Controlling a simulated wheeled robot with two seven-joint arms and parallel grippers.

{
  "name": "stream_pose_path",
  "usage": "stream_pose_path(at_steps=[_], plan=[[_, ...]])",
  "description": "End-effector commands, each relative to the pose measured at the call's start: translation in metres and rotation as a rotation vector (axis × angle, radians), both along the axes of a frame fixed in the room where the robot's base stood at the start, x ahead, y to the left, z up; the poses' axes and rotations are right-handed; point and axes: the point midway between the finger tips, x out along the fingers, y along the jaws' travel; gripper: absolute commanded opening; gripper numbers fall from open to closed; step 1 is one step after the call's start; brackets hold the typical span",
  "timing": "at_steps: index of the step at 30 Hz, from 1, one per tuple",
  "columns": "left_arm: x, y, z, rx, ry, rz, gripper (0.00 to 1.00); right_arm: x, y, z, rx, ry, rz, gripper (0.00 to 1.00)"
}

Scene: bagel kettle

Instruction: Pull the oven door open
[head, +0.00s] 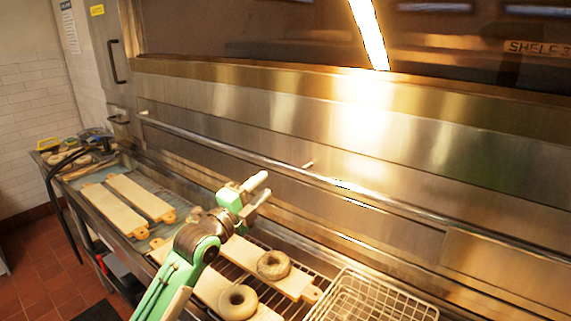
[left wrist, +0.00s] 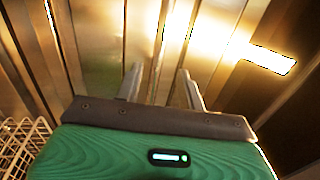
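The oven front (head: 400,150) is a wide brushed-steel face with a dark window strip above. A long round steel bar (head: 245,153) runs along it, sloping down to the right in the head view. My left gripper (head: 264,187) is in front of the steel face, below the bar in the picture, with its fingers toward the oven. In the left wrist view its two fingers (left wrist: 160,75) stand apart, with steel panels behind them. I see nothing held; whether the bar lies between the fingers, I cannot tell. My right gripper is not in view.
A counter runs below the oven front. Boards with bagels (head: 273,265) lie on a rack under my left arm. A wire basket (head: 375,298) stands to the right. Two empty boards (head: 112,210) lie to the left. A tiled wall is at the far left.

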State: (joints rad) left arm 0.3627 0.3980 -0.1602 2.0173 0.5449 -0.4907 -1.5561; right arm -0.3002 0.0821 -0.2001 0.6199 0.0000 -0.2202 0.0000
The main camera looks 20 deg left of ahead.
Motion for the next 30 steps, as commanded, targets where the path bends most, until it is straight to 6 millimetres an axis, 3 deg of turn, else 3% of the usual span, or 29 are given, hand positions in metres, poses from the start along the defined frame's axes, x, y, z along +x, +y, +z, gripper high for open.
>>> stream_pose_path(at_steps=[9,15,29,30], plan=[[0.060,-0.025,0.016,-0.004,0.004,0.000,0.39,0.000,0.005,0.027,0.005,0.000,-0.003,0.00],[0.084,-0.035,0.020,-0.003,0.003,-0.001,0.39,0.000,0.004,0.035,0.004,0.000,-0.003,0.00],[0.093,-0.039,0.019,-0.001,0.004,-0.002,0.39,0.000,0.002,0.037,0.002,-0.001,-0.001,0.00],[0.093,-0.039,0.019,-0.001,0.004,-0.002,0.31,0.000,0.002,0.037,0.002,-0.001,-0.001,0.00]])
